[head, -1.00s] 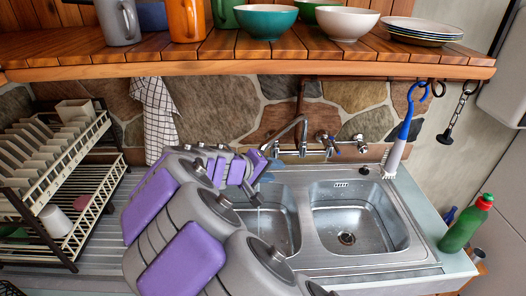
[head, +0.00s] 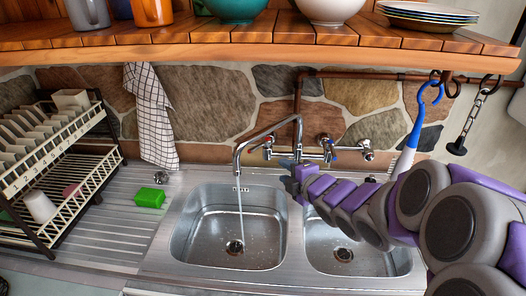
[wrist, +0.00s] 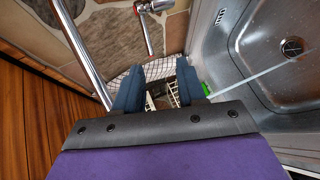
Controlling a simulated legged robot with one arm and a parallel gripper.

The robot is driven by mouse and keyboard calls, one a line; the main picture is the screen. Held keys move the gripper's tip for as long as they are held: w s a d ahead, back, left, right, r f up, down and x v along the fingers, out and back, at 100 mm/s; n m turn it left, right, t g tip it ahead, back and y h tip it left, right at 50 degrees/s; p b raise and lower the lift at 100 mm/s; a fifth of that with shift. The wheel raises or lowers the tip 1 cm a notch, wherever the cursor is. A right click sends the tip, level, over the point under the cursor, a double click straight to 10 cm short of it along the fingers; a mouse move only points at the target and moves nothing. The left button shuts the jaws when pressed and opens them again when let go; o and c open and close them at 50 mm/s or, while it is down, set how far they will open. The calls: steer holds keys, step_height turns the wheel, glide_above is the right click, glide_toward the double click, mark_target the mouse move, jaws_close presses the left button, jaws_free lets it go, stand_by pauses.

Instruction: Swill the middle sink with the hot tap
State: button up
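Two steel sinks show in the head view. The left sink (head: 200,225) has a thin stream of water (head: 240,215) falling into it near the drain. The right sink (head: 385,262) is partly covered by my arm. The curved tap spout (head: 262,132) points over the left sink. A tap handle (head: 328,142) with a blue mark and another tap handle (head: 366,147) sit on the wall right of the spout. My gripper (head: 292,180) is just right of the spout, near the wall. In the wrist view my gripper (wrist: 159,68) is open, with nothing between its dark blue fingers. The stream also shows there (wrist: 255,75).
A green sponge (head: 149,197) lies on the ribbed drainboard (head: 120,225). A dish rack (head: 60,160) stands at the left. A checked towel (head: 150,115) and a blue brush (head: 425,110) hang under the wooden shelf (head: 230,50) holding bowls and plates.

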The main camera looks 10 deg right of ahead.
steer(key=r+n+y, duration=0.1)
steer(key=r, duration=0.1)
steer(key=p, duration=0.6)
glide_toward(254, 149)
steer(key=shift+t, duration=0.4)
steer(key=shift+f+b+x, duration=0.2)
steer(key=shift+b+x, duration=0.1)
steer(key=shift+x, duration=1.5)
steer(key=shift+f+b+x, duration=0.2)
steer(key=shift+b+x, duration=0.15)
steer(key=shift+x, duration=1.5)
steer(key=shift+f+b+x, duration=0.2)
steer(key=shift+b+x, duration=0.1)
steer(key=shift+x, duration=1.5)
steer(key=shift+s, duration=0.1)
steer(key=shift+c, duration=0.5)
steer(key=shift+d, duration=0.1)
jaws_close()
